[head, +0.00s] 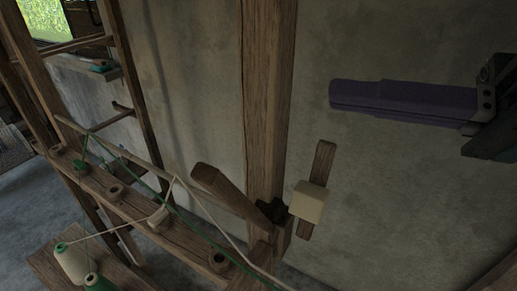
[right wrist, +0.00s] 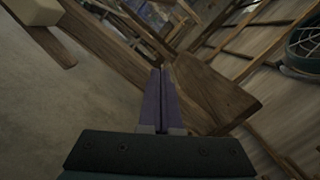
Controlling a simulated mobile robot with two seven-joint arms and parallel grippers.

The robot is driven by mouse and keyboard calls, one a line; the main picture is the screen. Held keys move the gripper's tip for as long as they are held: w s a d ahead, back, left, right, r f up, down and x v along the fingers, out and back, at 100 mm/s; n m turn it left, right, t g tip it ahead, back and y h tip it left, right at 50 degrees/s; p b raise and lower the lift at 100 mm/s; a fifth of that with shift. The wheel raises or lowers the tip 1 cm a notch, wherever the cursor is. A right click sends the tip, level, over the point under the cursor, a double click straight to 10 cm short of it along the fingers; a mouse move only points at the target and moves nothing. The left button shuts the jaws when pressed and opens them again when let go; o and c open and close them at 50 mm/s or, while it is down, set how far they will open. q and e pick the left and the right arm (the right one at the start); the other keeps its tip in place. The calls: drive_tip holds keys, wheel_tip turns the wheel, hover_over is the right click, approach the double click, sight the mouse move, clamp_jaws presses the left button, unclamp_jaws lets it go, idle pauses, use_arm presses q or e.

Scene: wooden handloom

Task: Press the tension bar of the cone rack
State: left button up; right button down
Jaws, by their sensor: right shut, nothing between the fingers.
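A short wooden bar (head: 232,195), which looks like the tension bar, slants from its raised broad end down to a dark pivot (head: 272,211) on the upright post (head: 268,90). Beyond the post a wooden strip (head: 321,165) carries a cream block (head: 308,202); the block also shows at the top left of the right wrist view (right wrist: 36,10). My right gripper (head: 333,95) has purple fingers shut together, with nothing between them. It is in the air right of the post and above the block in the head view. The fingers (right wrist: 161,72) point toward woodwork in the right wrist view. My left gripper is out of view.
A rail (head: 130,210) with wooden rings runs along the lower left, with green and white threads strung over it. A white cone (head: 71,263) and a green cone (head: 98,284) stand below. Bare plaster wall fills the area around my right gripper.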

use_arm(q)
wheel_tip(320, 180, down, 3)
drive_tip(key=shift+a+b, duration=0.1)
drive_tip(key=shift+b, duration=0.65)
use_arm(e)
drive_tip(key=d+f, duration=0.1)
drive_tip(key=s+d+f+g, duration=0.1)
drive_tip(key=shift+s+d+f+m, duration=0.15)
drive_tip(key=shift+d+f+m, duration=0.1)
drive_tip(key=shift+d+m, duration=0.1)
use_arm(q)
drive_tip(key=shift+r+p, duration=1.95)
drive_tip(key=shift+p, duration=0.05)
use_arm(e)
drive_tip(key=a+f, duration=0.3)
drive_tip(key=a, duration=0.8)
drive_tip(key=shift+a, duration=0.15)
